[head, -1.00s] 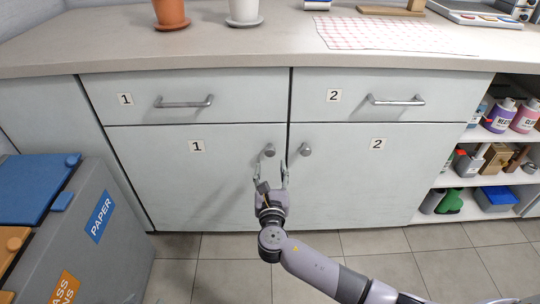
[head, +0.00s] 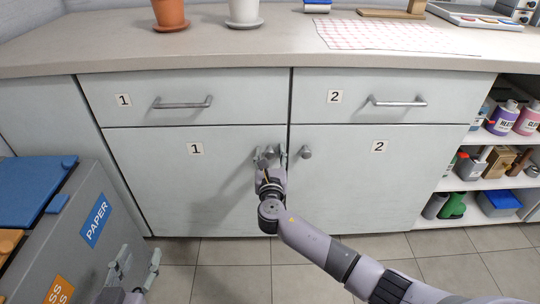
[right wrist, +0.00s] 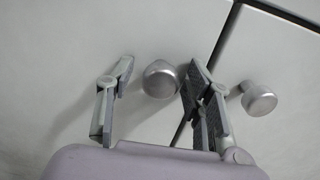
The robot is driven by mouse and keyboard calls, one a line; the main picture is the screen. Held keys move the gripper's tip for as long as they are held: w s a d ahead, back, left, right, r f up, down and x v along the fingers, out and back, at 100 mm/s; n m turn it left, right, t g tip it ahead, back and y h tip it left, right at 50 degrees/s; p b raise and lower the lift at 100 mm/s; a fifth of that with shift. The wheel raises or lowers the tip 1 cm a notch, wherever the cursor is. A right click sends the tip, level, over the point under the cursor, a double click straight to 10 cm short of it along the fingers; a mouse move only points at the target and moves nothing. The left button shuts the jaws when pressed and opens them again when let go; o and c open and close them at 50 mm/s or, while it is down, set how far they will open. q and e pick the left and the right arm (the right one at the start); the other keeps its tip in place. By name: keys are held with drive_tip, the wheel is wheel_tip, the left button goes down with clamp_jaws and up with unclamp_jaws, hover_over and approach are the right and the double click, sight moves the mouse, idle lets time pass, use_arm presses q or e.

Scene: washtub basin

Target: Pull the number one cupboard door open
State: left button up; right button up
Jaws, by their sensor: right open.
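The number one cupboard door (head: 150,175) is pale grey, labelled 1, and shut. Its round metal knob (head: 269,151) sits at the upper right corner, partly hidden by my right gripper (head: 270,156). In the right wrist view the knob (right wrist: 160,80) shows between the two spread fingers of my right gripper (right wrist: 157,75), nearer the right finger; I cannot tell whether they touch. My left gripper (head: 138,262) is at the lower left of the head view, fingers apart and empty, beside the grey bin.
The number two door (head: 350,190) is shut; its knob (head: 305,152) is close to the right of my right gripper. A grey recycling bin (head: 80,250) stands at the left, near door one. Open shelves (head: 460,181) with bottles are at the right. Tiled floor lies in front.

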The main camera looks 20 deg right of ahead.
clamp_jaws()
idle(0.4)
